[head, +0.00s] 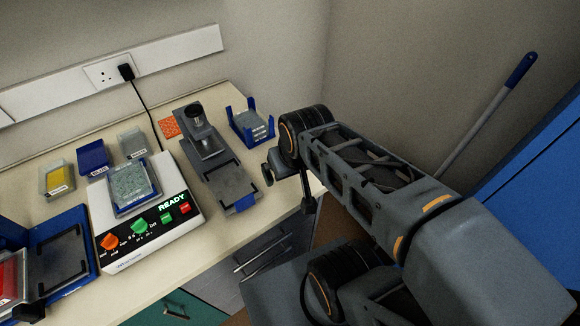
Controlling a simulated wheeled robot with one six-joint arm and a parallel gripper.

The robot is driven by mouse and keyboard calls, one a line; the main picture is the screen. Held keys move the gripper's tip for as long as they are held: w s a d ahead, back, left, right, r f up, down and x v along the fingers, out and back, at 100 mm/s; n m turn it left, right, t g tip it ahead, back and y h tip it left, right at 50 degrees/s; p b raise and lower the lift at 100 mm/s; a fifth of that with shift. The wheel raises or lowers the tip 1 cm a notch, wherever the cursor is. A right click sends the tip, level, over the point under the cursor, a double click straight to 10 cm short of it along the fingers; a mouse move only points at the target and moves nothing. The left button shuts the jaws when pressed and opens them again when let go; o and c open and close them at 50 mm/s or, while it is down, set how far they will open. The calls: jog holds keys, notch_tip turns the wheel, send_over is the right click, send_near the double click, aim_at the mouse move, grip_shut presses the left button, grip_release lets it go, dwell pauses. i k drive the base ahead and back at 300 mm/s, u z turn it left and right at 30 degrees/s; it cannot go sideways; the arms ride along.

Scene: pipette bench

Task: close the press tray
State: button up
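The press (204,143) stands on the bench in the head view, a grey unit with a dark cylindrical top. Its flat grey press tray (232,181) extends forward from under the head toward the bench's front edge, with black corner pieces. The tray is slid out and looks empty. My gripper (288,191) is to the right of the tray's front end, apart from it in the picture. Its two dark fingers stand apart with nothing visible between them. The exact height of the gripper over the bench cannot be told.
Left of the press is a white device (143,212) with a "READY" display and a clear-topped plate. A blue-framed plate holder (251,124) stands behind right. An orange mat (169,127) lies behind the press. Small boxes (92,156) and a blue-based unit (52,254) are at left.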

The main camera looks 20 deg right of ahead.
aim_at(231, 187)
jog(key=k, duration=0.55)
jog(key=z, duration=0.85)
jog(key=k, duration=1.05)
jog(key=u, duration=1.4)
jog(key=i, duration=0.5)
jog(key=u, duration=0.1)
